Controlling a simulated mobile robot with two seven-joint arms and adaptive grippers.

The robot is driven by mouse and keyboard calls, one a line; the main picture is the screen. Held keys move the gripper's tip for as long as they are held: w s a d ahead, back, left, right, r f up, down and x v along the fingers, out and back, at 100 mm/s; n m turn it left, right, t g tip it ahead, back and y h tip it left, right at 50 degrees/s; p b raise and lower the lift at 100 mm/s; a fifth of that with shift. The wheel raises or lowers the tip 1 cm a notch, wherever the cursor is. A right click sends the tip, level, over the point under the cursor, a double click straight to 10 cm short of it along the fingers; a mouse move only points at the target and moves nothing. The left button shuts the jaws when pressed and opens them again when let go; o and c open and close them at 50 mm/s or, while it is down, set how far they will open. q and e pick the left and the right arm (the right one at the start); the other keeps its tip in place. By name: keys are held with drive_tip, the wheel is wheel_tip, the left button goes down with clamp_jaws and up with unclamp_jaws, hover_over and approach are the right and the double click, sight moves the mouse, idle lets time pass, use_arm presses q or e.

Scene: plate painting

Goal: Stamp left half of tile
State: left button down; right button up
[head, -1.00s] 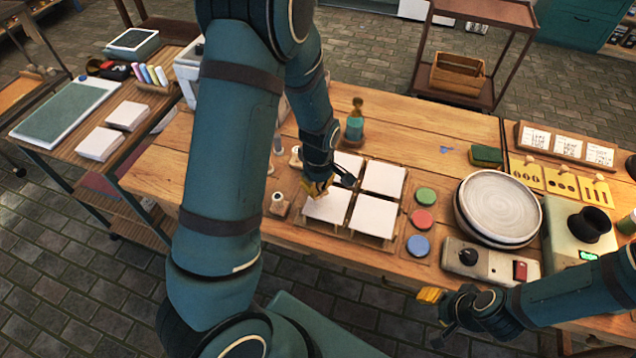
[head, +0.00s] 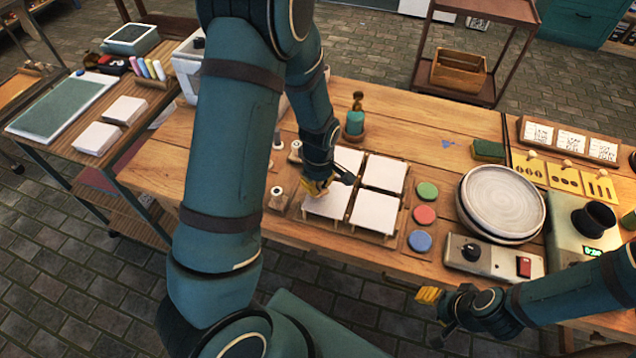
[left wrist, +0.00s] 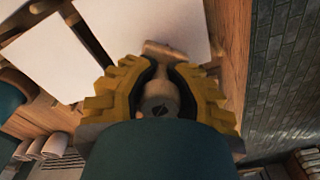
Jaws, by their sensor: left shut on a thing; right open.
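Several white square tiles lie on a wooden rack on the bench; the front left tile (head: 327,203) is under my left gripper (head: 316,188). In the left wrist view my left gripper (left wrist: 158,84) has its yellow fingers shut on a wooden stamp (left wrist: 157,72), whose head is over or against a white tile (left wrist: 145,25); I cannot tell whether it touches. The stamp is hidden by the fingers in the head view. Round ink pads, green (head: 427,190), red (head: 424,214) and blue (head: 419,241), sit right of the tiles. My right gripper (head: 430,296) is open and empty near the bench's front edge.
A round plate on a wheel (head: 502,203) and a control box (head: 492,257) stand to the right. A teal bottle with a brush (head: 355,120) stands behind the tiles. Other stamps (head: 277,199) stand left of the rack.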

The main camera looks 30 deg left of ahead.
use_arm(q)
drive_tip(key=shift+f+b, duration=0.4)
drive_tip(key=shift+f, duration=0.1)
use_arm(e)
drive_tip(key=shift+f, duration=0.35)
drive_tip(key=shift+s, duration=0.15)
idle(1.1)
use_arm(q)
drive_tip(key=shift+r+p, duration=3.1)
drive_tip(key=shift+r, duration=0.4)
use_arm(e)
wheel_tip(320, 180, up, 6)
drive_tip(key=w, duration=0.2)
drive_tip(key=shift+d+t, duration=0.15)
drive_tip(key=shift+t, duration=0.15)
use_arm(q)
drive_tip(key=c, duration=1.7)
unclamp_jaws()
clamp_jaws()
